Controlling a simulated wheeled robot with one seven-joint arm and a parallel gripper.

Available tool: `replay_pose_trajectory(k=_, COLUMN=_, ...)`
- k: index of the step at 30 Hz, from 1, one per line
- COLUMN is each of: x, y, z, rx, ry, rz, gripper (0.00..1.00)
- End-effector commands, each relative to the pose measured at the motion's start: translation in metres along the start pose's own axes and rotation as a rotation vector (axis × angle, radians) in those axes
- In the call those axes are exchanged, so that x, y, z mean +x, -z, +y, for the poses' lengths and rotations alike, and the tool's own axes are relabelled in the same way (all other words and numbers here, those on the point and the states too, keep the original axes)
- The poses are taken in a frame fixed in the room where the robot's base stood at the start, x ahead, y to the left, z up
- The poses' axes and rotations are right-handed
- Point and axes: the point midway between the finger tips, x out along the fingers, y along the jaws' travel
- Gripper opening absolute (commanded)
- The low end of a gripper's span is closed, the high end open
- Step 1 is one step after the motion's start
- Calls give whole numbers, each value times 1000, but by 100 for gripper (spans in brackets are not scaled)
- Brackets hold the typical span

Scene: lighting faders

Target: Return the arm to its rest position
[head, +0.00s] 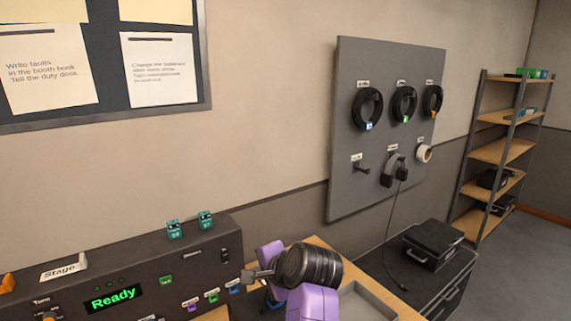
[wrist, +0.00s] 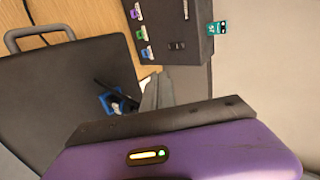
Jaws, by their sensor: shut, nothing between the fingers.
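My purple and black arm rises from the bottom centre of the head view. My gripper (head: 257,274) is at its left end, grey, near the right end of the control console (head: 150,262). In the wrist view my gripper (wrist: 157,88) is shut and empty. Its tips lie in front of the desk, with the console (wrist: 175,25) just beyond. I cannot tell the exact gap between the fingertips and the console.
A grey tray (head: 365,303) is right of my arm. A black case (head: 432,245) sits on a dark cabinet. A pegboard (head: 355,175) with cable coils and a shelf rack (head: 497,152) stand behind.

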Motion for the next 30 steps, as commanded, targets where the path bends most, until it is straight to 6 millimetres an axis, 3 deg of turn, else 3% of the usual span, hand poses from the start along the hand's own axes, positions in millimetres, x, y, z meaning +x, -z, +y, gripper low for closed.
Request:
replay_pose_trajectory(k=8, x=-4, y=15, z=-22, rx=-104, ry=82, rz=64, gripper=0)
replay_pose_trajectory(k=17, x=-33, y=44, z=-61, rx=-278, ry=241, rz=235, gripper=0)
replay_pose_trajectory(k=23, x=-56, y=72, z=-50, rx=-449, ry=307, rz=403, gripper=0)
replay_pose_trajectory(k=26, x=-69, y=84, z=-34, rx=-540, ry=325, rz=486, gripper=0)
replay_pose_trajectory(k=30, x=-92, y=102, z=1, rx=-697, ry=337, rz=617, gripper=0)
